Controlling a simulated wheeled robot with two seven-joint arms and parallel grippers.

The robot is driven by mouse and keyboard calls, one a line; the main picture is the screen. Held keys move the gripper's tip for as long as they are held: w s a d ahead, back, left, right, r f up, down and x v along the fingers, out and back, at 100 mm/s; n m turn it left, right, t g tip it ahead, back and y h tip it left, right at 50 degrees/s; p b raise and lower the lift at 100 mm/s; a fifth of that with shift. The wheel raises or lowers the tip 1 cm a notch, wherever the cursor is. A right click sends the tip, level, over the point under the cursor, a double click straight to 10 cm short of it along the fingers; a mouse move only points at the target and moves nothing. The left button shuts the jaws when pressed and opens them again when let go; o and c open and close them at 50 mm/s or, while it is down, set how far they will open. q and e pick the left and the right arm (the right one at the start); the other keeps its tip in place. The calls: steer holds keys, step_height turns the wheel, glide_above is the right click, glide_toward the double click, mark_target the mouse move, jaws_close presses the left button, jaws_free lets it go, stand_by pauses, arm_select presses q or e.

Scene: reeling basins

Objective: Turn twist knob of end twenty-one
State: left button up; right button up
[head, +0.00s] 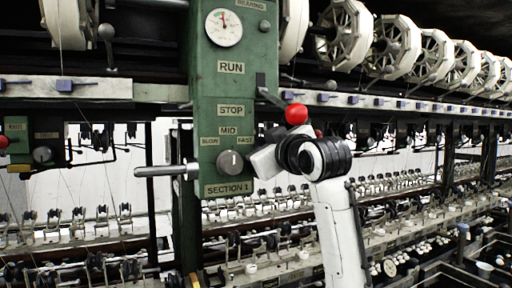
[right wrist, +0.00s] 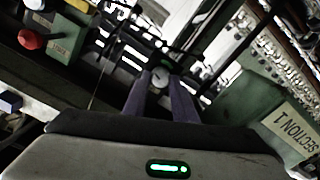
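A small round grey knob (right wrist: 160,76) shows between my right fingertips in the right wrist view. My right gripper (right wrist: 161,84) has its two dark fingers apart, one on each side of the knob; I cannot tell whether they touch it. In the head view my right arm comes up from below, and its black wrist hides the fingertips and that knob. A SLOW-MID-FAST dial (head: 230,161) is on the green SECTION 1 column (head: 205,120). No end number is readable. My left gripper is not in view.
A red ball lever (head: 297,114) stands close above my right wrist. A metal bar (head: 165,171) sticks out left from the column. White reels (head: 343,35) run along the top; rows of reeling fittings lie below. In the wrist view a green box with a red knob (right wrist: 30,39) is upper left.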

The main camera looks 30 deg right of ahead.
steer(key=shift+m, duration=0.3)
steer(key=m, duration=0.2)
steer(key=shift+m, duration=0.4)
steer(key=shift+d+m, duration=0.15)
steer(key=shift+m, duration=5.35)
steer(key=o, duration=0.8)
